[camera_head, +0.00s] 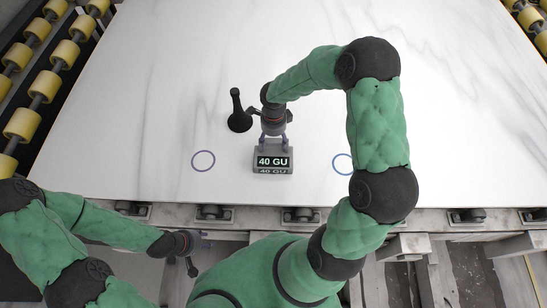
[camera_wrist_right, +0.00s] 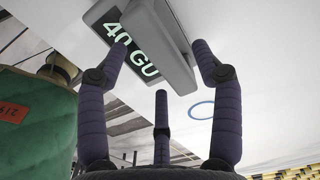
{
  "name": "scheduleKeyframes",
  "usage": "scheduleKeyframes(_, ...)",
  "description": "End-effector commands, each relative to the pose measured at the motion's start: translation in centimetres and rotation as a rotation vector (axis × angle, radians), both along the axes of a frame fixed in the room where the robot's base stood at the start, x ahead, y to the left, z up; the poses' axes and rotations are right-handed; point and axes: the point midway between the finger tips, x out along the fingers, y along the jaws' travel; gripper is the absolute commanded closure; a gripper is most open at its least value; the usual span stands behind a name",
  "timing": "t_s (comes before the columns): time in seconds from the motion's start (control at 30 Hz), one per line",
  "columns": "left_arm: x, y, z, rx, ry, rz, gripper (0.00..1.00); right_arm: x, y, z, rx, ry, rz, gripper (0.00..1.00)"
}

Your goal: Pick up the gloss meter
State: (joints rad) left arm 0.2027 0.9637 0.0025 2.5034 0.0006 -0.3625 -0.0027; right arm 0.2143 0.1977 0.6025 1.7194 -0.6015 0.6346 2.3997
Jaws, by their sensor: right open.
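The gloss meter (camera_head: 272,172) is a small grey box with a dark display reading "40 GU", standing upright on the white slab (camera_head: 180,80). In the right wrist view the gloss meter (camera_wrist_right: 170,35) lies just ahead of the fingers, tilted across the picture. My right gripper (camera_head: 273,143) is open directly over the meter, its fingertips close to the top; I cannot tell whether they touch it. In the right wrist view its three purple fingers (camera_wrist_right: 160,80) are spread with nothing held. My left gripper (camera_head: 200,249) is open and empty, low at the slab's front edge.
A black handle-like object with a round base (camera_head: 239,121) stands close to the left of my right gripper. Yellow rollers (camera_head: 45,85) run along the left. The far slab is clear.

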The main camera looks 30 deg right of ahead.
Motion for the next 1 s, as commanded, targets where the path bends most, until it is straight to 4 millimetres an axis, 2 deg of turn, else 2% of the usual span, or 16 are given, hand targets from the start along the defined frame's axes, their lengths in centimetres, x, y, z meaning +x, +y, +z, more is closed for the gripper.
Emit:
scheduleKeyframes(0.1,0.0,0.0,-0.2,0.0,0.0,0.0,0.6,-0.1,0.0,-1.6,0.001,0.002,0.0,0.34)
scheduleKeyframes(0.2,0.0,0.0,-0.2,0.0,0.0,0.0,0.6,0.0,0.0,-2.2,0.001,-0.001,-0.001,0.34)
scheduleKeyframes(0.47,0.0,0.0,-0.2,0.0,0.0,0.0,0.6,0.0,0.0,-2.3,0.001,-0.002,-0.001,0.34)
scheduleKeyframes(0.7,0.0,0.0,-0.2,0.0,0.0,0.0,0.6,0.0,0.0,-2.3,0.0,-0.001,-0.001,1.0)
scheduleKeyframes(1.0,0.0,0.0,-0.2,0.0,0.0,0.0,0.6,0.0,0.0,-2.2,0.001,-0.003,-0.001,1.0)
